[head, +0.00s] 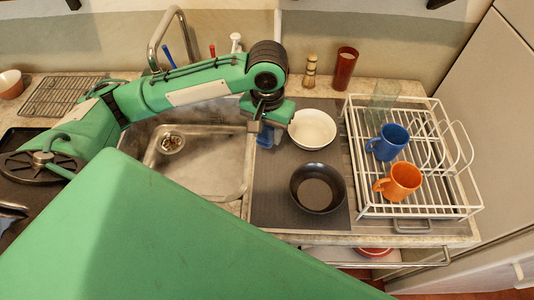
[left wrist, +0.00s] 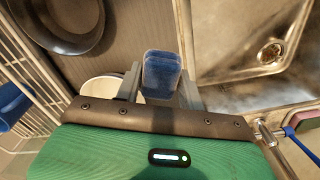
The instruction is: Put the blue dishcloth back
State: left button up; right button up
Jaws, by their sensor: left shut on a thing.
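My left gripper (head: 267,125) reaches over the dark mat right of the sink. It is shut on the blue dishcloth (head: 265,138), a small blue bundle that shows just under the fingers. In the left wrist view the dishcloth (left wrist: 162,70) sits between the two grey fingers of my left gripper (left wrist: 160,88). I cannot tell from these views whether the cloth touches the mat. My right gripper is not in view.
A white bowl (head: 312,129) stands close right of the gripper, and a black bowl (head: 317,187) is nearer. The sink (head: 160,150) is to the left. A white dish rack (head: 420,208) with blue and orange mugs (head: 398,182) stands right.

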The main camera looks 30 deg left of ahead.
aim_at(267, 161)
pick_arm(q)
notch_tip(267, 161, down, 10)
jog(key=shift+r, duration=0.1)
dwell(0.4)
jog(key=o, duration=0.9)
notch_tip(267, 161, up, 12)
jog(key=shift+r, duration=0.1)
dwell(0.4)
